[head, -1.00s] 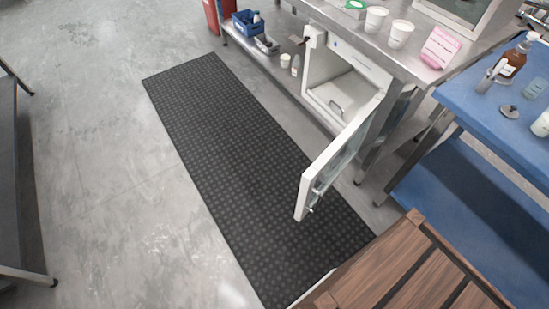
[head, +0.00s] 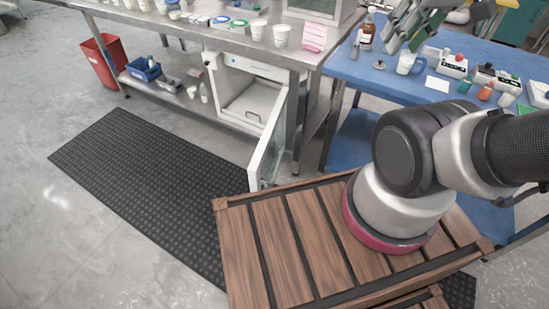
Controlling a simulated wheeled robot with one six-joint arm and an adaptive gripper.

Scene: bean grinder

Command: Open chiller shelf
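The white chiller (head: 240,68) sits under the steel bench, left of the blue table. Its door (head: 268,145) stands swung open toward the wooden deck. Inside, low in the cavity, is a pale shelf or drawer (head: 250,104) with a small dark handle; it looks to be within the chiller body. My gripper (head: 401,48) is at the top right, over the blue table and well away from the chiller. Its fingers look apart, with nothing seen between them. The top of the gripper is cut by the picture edge.
The steel bench (head: 190,32) holds white cups and a pink card holder (head: 314,38). The blue table (head: 440,85) carries a brown bottle, a mug (head: 410,64) and small boxes. A black mat (head: 140,155) lies clear before the bench. A red bin (head: 104,62) stands left.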

